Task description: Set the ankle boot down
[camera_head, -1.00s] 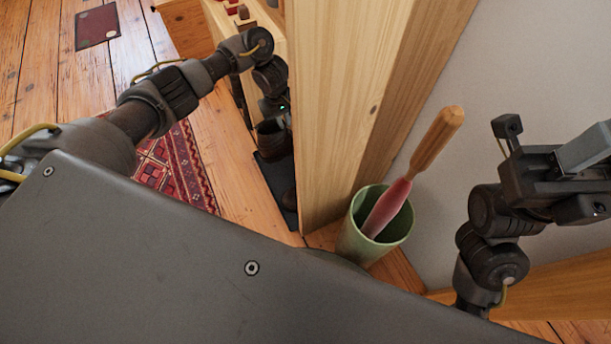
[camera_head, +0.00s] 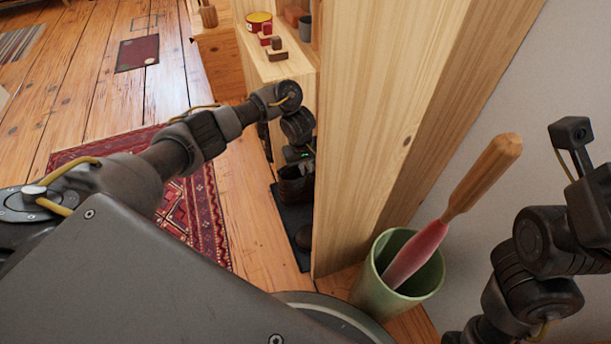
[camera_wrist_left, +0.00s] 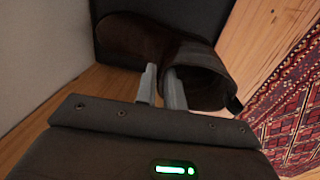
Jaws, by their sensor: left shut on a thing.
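The ankle boot (camera_wrist_left: 140,38) is dark brown, with its open shaft toward my left gripper (camera_wrist_left: 161,84) in the left wrist view. The gripper's two fingers are shut on the boot at the shaft. In the head view the boot (camera_head: 293,187) shows small and dark below my left wrist, beside the wooden panel, over a dark mat (camera_head: 291,217). I cannot tell whether its sole touches the mat.
A tall wooden panel (camera_head: 370,130) stands right of the boot. A green cup (camera_head: 365,292) with a wooden-handled tool (camera_head: 455,205) stands nearby. A red patterned rug (camera_head: 190,215) lies left. Shelves (camera_head: 262,62) with small items are behind. Floorboards between rug and mat are clear.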

